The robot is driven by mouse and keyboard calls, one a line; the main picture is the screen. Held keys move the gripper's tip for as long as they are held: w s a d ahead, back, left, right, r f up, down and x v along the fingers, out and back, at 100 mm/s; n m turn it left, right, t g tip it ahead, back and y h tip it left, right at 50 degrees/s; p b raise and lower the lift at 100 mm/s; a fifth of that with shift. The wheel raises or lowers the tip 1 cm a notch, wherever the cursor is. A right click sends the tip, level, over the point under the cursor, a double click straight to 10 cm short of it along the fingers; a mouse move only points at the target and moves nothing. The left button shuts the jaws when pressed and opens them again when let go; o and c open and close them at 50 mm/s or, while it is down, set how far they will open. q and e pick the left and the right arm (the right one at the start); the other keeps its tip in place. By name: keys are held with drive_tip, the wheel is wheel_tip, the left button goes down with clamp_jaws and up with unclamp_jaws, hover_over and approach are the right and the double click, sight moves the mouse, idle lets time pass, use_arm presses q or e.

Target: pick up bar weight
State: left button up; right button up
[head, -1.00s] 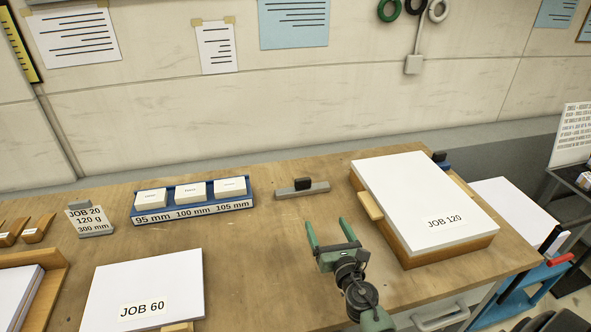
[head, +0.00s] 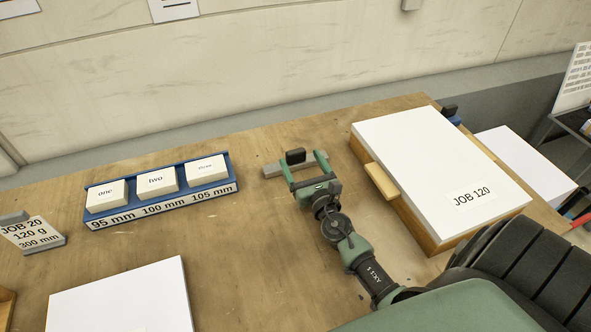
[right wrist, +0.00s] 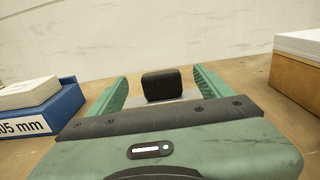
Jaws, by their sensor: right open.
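The bar weight, a flat grey bar with a black block-shaped grip (head: 295,156) on top, lies on the wooden bench. In the right wrist view the black grip (right wrist: 162,85) stands upright between my fingers, with a gap on each side. My right gripper (head: 303,165) is open and reaches over the bar, one finger on either side of the grip. It also shows in the right wrist view (right wrist: 161,92), its green fingers spread. Part of the grey bar is hidden by the fingers. My left gripper is not in view.
A blue tray (head: 162,204) with white labelled blocks stands left of the gripper. A wooden holder with a white paper stack marked JOB 120 (head: 430,165) is close on the right. A JOB 20 sign (head: 35,233) and another white stack (head: 125,300) are at the left.

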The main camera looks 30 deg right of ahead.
wheel_tip(320, 180, down, 2)
drive_tip(key=shift+f+b, duration=0.15)
drive_tip(key=shift+b, duration=0.25)
drive_tip(key=shift+w+d+r+p, duration=0.2)
drive_tip(key=shift+w+r+p, duration=0.25)
drive_tip(key=shift+w, duration=0.15)
drive_tip(key=shift+w+f, duration=0.1)
drive_tip(key=shift+w, duration=0.2)
drive_tip(key=x, duration=0.6)
drive_tip(key=shift+c, duration=0.7)
clamp_jaws()
drive_tip(key=shift+w+r, duration=0.1)
drive_tip(key=shift+r, duration=0.15)
